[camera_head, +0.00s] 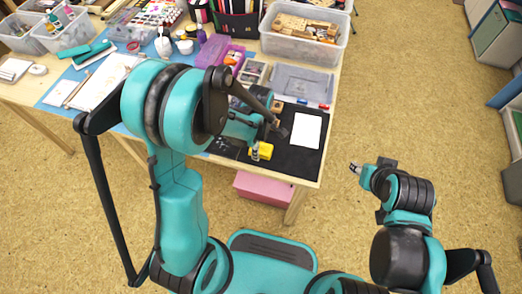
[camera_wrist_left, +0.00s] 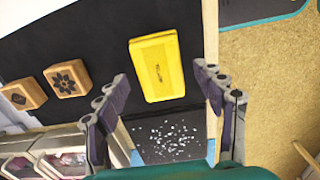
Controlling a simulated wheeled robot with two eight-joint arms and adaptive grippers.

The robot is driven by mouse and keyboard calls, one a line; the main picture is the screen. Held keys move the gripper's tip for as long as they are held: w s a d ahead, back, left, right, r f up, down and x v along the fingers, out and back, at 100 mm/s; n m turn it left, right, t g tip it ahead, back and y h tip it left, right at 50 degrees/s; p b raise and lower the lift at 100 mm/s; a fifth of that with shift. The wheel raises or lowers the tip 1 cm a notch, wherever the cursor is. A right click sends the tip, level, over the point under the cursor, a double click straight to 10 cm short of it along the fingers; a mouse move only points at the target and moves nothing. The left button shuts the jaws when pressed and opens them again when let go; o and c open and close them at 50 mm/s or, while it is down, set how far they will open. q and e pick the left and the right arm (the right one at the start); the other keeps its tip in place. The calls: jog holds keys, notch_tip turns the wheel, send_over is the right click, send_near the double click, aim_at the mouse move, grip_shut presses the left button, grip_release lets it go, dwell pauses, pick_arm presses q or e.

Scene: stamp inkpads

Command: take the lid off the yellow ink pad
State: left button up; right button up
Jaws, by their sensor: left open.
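The yellow ink pad (camera_wrist_left: 157,68) lies on the black mat (camera_wrist_left: 98,30) near the table edge, seen from above in the left wrist view with small dark print on its lid. In the head view the yellow pad (camera_head: 264,151) shows beside my left gripper (camera_head: 256,146). My left gripper (camera_wrist_left: 160,76) is open, its two fingers apart on the left and right of the pad's near part in the picture. No contact can be made out. My right gripper (camera_head: 355,167) is off the table at the right, over the floor; its jaws are too small to read.
Two wooden stamps (camera_wrist_left: 67,78) lie left of the pad. A speckled dark rectangle (camera_wrist_left: 165,136) lies below it in the wrist picture. White paper (camera_head: 307,130) lies right of the pad. A clear bin (camera_head: 305,35) and trays stand farther back. A pink box (camera_head: 264,187) is under the table.

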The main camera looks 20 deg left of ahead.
pick_arm(q)
jog(key=c, duration=0.9)
